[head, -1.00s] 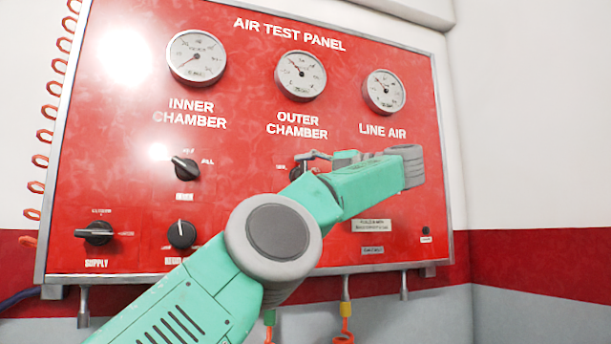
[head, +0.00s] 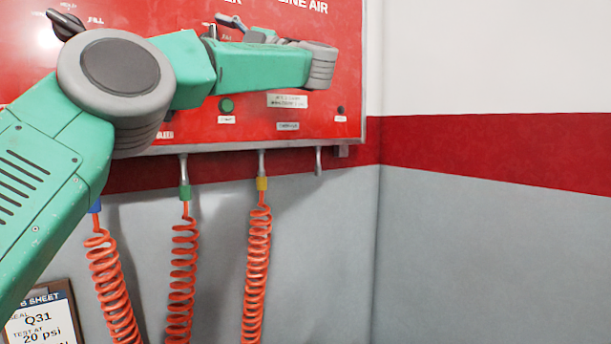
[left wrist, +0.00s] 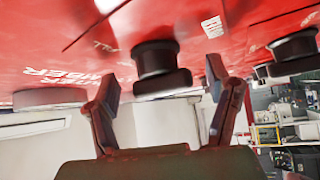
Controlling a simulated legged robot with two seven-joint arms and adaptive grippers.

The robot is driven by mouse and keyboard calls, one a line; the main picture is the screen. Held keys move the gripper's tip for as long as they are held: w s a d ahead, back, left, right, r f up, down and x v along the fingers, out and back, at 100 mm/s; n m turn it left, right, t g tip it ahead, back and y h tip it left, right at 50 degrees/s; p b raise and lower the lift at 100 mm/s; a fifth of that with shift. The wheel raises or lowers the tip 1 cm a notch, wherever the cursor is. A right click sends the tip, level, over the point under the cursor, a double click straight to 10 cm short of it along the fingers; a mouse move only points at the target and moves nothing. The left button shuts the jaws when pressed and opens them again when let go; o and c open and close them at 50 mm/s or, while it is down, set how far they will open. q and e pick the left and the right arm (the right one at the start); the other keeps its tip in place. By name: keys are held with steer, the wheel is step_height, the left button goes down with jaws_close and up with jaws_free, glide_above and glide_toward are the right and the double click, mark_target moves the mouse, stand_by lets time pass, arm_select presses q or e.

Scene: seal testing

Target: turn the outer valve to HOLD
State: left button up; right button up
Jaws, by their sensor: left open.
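The outer valve is a black knob (left wrist: 155,62) on the red panel in the left wrist view, with FILL lettering and part of the word CHAMBER to its left. In the head view my gripper and wrist cover most of that spot, and the knob's setting is not readable. My left gripper (left wrist: 163,82) is open, one finger on each side of the knob's outer end. I see no clear contact with it. In the head view the left gripper (head: 229,27) is at the panel face, below the cut-off lettering.
The red panel (head: 345,60) fills the upper left. Coiled orange hoses (head: 257,260) hang below. A job sheet (head: 40,318) is lower left. Bare wall is right.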

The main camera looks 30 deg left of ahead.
arm_select(q)
steer(key=m+t+y, duration=0.1)
steer(key=m+y, duration=0.1)
steer(key=m, duration=0.2)
steer(key=shift+s+a+y+b, duration=0.1)
steer(key=shift+y+b, duration=0.2)
steer(key=m+t+y, duration=0.1)
steer(key=m+t, duration=0.1)
steer(key=shift+m+y, duration=0.3)
steer(key=m+t+y+p, duration=0.1)
steer(key=m+t, duration=0.1)
steer(key=m, duration=0.1)
steer(key=shift+r+m+t+p, duration=0.15)
steer(key=shift+m+t+p, duration=0.15)
steer(key=shift+t+p, duration=0.1)
steer(key=b+v, duration=0.8)
steer(key=v, duration=0.6)
steer(key=w+d+f+m+t+h, duration=0.2)
steer(key=w+f+m+t+h, duration=0.1)
steer(key=w+f+m+t, duration=0.2)
steer(key=w+d+f+m+t+h+b, duration=0.1)
steer(key=w+d+f+m+t+h, duration=0.1)
steer(key=w+f+m+t, duration=0.3)
step_height(320, 180, down, 7)
steer(key=m+t+h, duration=0.1)
steer(key=m+t, duration=0.2)
steer(key=t, duration=0.3)
steer(key=shift+m+t, duration=0.3)
steer(key=shift+m, duration=0.1)
steer(key=shift+w, duration=0.15)
